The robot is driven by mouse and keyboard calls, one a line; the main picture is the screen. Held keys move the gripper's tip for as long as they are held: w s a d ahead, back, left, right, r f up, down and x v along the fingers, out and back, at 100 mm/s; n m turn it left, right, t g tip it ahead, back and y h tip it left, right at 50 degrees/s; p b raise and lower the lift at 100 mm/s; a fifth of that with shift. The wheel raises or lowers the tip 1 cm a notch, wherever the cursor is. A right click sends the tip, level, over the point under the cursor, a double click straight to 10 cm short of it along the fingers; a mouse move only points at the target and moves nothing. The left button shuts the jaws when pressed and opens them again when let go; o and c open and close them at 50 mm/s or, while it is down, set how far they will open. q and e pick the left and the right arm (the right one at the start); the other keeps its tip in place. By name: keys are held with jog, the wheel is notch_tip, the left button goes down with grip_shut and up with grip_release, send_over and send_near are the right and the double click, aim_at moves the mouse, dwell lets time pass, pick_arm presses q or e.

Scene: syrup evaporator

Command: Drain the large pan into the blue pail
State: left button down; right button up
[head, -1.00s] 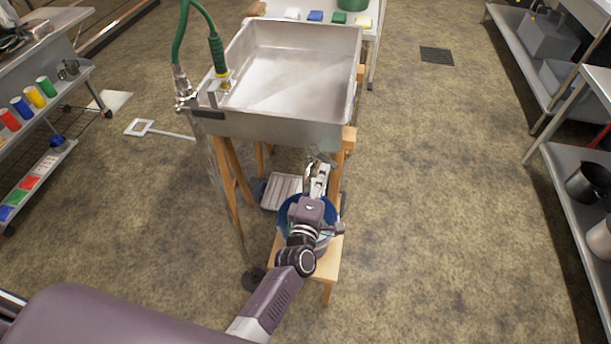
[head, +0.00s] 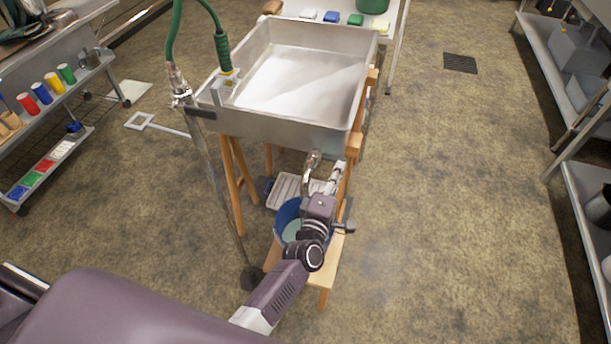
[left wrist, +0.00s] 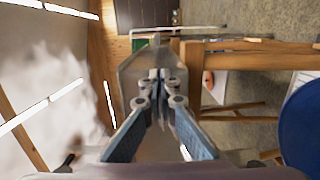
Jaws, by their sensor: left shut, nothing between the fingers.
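The large pan (head: 300,88) is a square grey metal tray on a wooden stand. A metal drain spout (head: 311,166) hangs from its near wall. The blue pail (head: 287,213) stands below on a small wooden stool (head: 333,272), its inside pale, partly hidden by my left arm. Its blue side shows at the right edge of the left wrist view (left wrist: 303,128). My left gripper (head: 340,168) is shut and empty, just right of the spout, below the pan's near wall. In the left wrist view its fingers (left wrist: 158,78) meet. My right gripper is out of view.
A green hose with a metal nozzle (head: 178,85) hangs at the pan's left corner. The stand's wooden legs (head: 236,175) are close around the pail. A cart with colored cups (head: 42,93) is at left, metal shelves (head: 590,190) at right.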

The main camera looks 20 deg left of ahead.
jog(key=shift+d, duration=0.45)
